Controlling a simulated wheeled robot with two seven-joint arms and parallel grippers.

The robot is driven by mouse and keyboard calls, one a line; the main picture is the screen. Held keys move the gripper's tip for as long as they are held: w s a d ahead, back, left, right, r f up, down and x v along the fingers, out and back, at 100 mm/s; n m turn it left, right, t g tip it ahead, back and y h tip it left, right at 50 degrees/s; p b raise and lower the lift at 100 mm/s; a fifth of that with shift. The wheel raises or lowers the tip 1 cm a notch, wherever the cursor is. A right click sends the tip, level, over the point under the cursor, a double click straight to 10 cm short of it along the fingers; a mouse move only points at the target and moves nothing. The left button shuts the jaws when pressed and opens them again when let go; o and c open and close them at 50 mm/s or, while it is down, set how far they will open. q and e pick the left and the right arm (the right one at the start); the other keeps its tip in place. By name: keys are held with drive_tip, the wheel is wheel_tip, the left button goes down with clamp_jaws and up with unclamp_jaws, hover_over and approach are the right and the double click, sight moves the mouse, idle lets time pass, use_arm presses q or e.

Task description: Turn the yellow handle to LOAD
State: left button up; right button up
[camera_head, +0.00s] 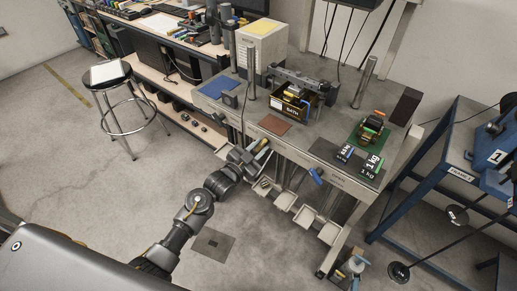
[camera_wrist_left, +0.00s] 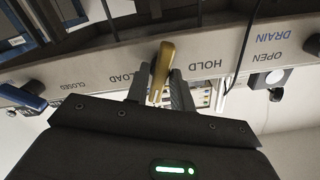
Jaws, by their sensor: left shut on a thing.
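The yellow handle (camera_wrist_left: 161,68) is on the front panel (camera_wrist_left: 205,48) of the bench. In the left wrist view it stands between the words LOAD, to its left, and HOLD, to its right, tilted slightly. My left gripper (camera_wrist_left: 158,92) has a dark finger on each side of the handle and is shut on it. In the head view my left gripper (camera_head: 252,158) is at the bench's front edge, and the handle (camera_head: 264,144) shows small beside it. My right gripper is not in view.
A blue handle (camera_wrist_left: 24,96) is left of the word CLOSED on the same panel; it shows right of my gripper in the head view (camera_head: 316,176). OPEN and DRAIN are farther right. A dark knob (camera_wrist_left: 275,93) hangs there. Pale trays (camera_head: 305,216) sit under the bench.

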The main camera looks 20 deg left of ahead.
use_arm(q)
drive_tip(key=shift+m, duration=2.1)
drive_tip(key=o, duration=0.8)
drive_tip(key=shift+b, duration=0.3)
drive_tip(key=b+v, duration=0.2)
drive_tip(key=v, duration=0.9)
drive_tip(key=shift+d, duration=0.1)
drive_tip(key=shift+w, duration=0.1)
